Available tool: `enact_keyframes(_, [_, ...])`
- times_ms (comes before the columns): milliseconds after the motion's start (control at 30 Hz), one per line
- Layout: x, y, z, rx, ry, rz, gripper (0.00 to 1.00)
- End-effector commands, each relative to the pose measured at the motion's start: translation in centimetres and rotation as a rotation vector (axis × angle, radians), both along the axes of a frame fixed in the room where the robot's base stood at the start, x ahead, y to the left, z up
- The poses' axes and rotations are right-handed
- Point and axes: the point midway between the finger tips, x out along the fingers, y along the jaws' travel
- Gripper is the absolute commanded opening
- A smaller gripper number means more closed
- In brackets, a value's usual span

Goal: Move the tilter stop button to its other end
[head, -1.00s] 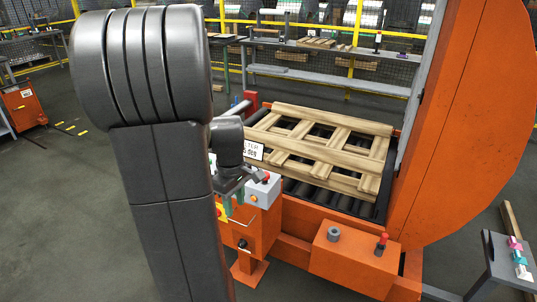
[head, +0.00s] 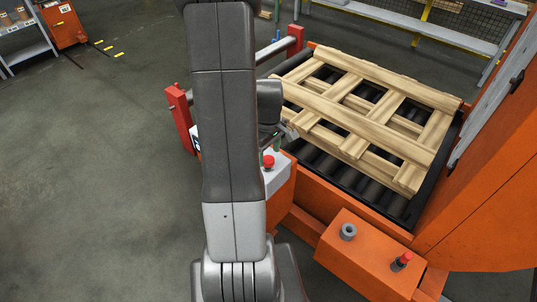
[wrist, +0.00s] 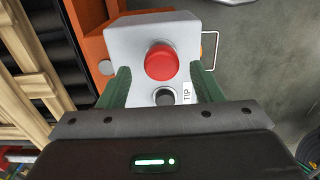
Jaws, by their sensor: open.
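The red mushroom-shaped stop button (wrist: 161,61) stands on a light grey control box (wrist: 125,38) in the wrist view. A small black button (wrist: 164,97) sits beside it, with a label reading TIP. In the head view the red button (head: 268,162) shows on the grey box just right of my arm. My gripper (wrist: 161,74) is open, its green fingers on either side of the red button in the wrist picture. No contact with the button shows, and the height gap is hard to judge. In the head view my arm hides much of the gripper and box.
A wooden pallet (head: 372,124) lies on the roller bed behind the box. An orange housing (head: 365,262) at the lower right carries a grey knob (head: 348,231) and another red-topped control (head: 402,260). A red post (head: 181,118) stands left of my arm. The floor at left is clear.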

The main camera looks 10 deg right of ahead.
Motion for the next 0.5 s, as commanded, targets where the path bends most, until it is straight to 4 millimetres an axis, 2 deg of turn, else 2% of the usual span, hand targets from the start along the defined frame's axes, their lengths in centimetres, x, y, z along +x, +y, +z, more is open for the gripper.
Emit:
enact_keyframes(200, [0.0, 0.0, -1.5, 0.000, 0.000, 0.000, 0.59])
enact_keyframes(500, [0.0, 0.0, -1.6, -0.001, -0.001, 0.000, 0.59])
